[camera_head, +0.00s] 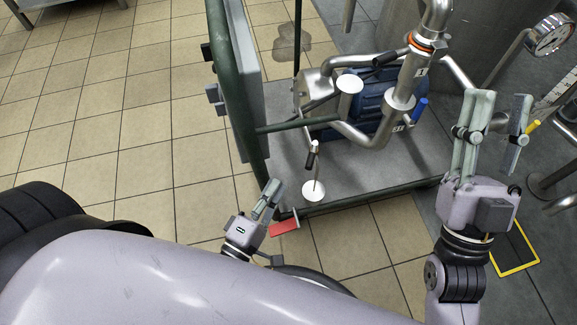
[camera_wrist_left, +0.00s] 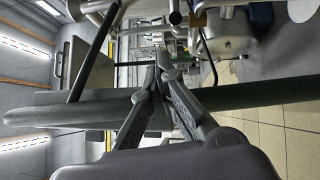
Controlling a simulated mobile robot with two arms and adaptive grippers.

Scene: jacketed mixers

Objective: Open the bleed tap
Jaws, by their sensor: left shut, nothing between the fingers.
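I cannot tell for sure which fitting is the bleed tap. A small tap with a dark lever (camera_head: 312,155) stands on thin pipework at the front of the mixer's skid, above a white disc (camera_head: 313,191). My left gripper (camera_head: 274,186) is shut and empty, low, to the left of that tap and apart from it. In the left wrist view its fingertips (camera_wrist_left: 162,62) meet in front of a dark green bar and pipework. My right gripper (camera_head: 501,97) is open and empty, right of the pipes, its fingers pointing up the picture.
A dark-handled valve (camera_head: 391,57) and a blue handle (camera_head: 420,109) sit on the steel pipes by the blue motor (camera_head: 370,95). A green frame post (camera_head: 235,90) stands left of the skid. A red plate (camera_head: 284,227) lies near my left gripper. Tiled floor is clear at left.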

